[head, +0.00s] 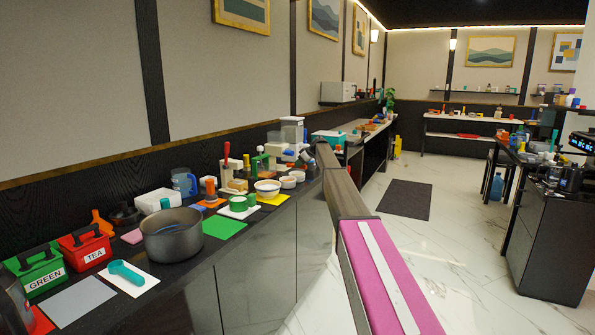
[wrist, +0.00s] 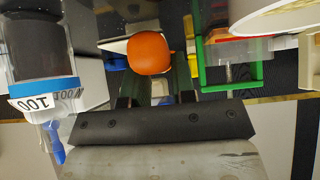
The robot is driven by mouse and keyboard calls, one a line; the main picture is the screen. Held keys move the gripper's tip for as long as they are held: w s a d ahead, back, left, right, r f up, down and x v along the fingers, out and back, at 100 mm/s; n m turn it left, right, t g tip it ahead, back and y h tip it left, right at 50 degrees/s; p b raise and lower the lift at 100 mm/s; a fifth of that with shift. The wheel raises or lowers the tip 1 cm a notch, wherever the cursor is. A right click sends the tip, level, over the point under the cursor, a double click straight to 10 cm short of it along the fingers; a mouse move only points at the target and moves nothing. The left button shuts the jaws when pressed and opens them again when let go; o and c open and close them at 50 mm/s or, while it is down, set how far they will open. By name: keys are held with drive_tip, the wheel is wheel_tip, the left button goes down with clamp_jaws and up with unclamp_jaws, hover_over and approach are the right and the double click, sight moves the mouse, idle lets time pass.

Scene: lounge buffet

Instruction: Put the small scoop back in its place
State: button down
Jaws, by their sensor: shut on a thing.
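My gripper (wrist: 153,78) is shut on an orange, rounded thing (wrist: 150,53) that shows between its dark fingers in the wrist view. Only its rounded end is visible, so I cannot tell whether it is the small scoop. In the head view my gripper is not clearly visible; my arm reaches out toward the far part of the counter. A teal scoop (head: 126,271) lies on a white mat (head: 143,284) at the near left of the counter, apart from my arm. An orange scoop-like item (head: 100,222) stands behind the red box.
A red TEA box (head: 84,246), a green GREEN box (head: 36,270) and a big grey pot (head: 172,236) stand near the teal scoop. A grey mat (head: 78,301) and a green mat (head: 224,227) look bare. A blue-banded clear container (wrist: 40,88) stands close left of my gripper.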

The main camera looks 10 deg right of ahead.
drive_tip(key=shift+w+a, duration=0.15)
drive_tip(key=shift+a, duration=0.1)
drive_tip(key=shift+w+a+f, duration=0.1)
drive_tip(key=shift+a+f, duration=0.1)
drive_tip(key=shift+f, duration=0.7)
drive_tip(key=shift+w+a+f, duration=0.1)
drive_tip(key=shift+a+f, duration=0.05)
drive_tip(key=shift+f, duration=0.7)
drive_tip(key=shift+f, duration=0.1)
drive_tip(key=c, duration=0.9)
unclamp_jaws()
drive_tip(key=shift+c, duration=0.2)
drive_tip(key=v, duration=1.2)
drive_tip(key=shift+s+d, duration=0.1)
drive_tip(key=shift+d, duration=0.05)
